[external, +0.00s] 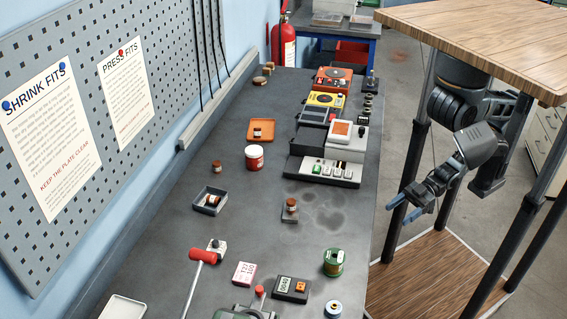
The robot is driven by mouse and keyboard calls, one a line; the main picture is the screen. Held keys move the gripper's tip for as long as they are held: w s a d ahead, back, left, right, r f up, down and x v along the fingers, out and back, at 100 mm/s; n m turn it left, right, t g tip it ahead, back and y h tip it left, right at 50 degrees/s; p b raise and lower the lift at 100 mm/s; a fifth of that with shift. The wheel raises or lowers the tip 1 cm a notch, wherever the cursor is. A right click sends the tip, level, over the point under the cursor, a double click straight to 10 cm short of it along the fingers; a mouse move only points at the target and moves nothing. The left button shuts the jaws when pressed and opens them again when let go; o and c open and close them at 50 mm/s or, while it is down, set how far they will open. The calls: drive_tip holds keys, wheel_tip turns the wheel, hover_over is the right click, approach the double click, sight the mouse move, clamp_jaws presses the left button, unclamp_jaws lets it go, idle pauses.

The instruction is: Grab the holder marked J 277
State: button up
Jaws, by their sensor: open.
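No marking J 277 can be read on any part in the external view. Several small brown-and-copper parts that may be holders stand on the bench: one in an orange tray (262,124), one bare on the bench (216,167), one in a dark grey tray (204,209), and one on a small grey plate (289,216). I cannot tell which is the marked one. My gripper (404,208), with blue fingertips, is open and empty. It hangs right of the bench edge, beside a wood-topped stand, apart from all these parts.
A red-and-white jar (254,158), grey instrument (325,168), yellow meter (326,100), orange meter (333,79), green spool (333,262) and red-headed hammer (203,255) stand on the bench. The wooden stand top (480,35) and its dark posts surround my arm. The bench's middle is partly clear.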

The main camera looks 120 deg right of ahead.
drive_tip(key=shift+o, duration=0.7)
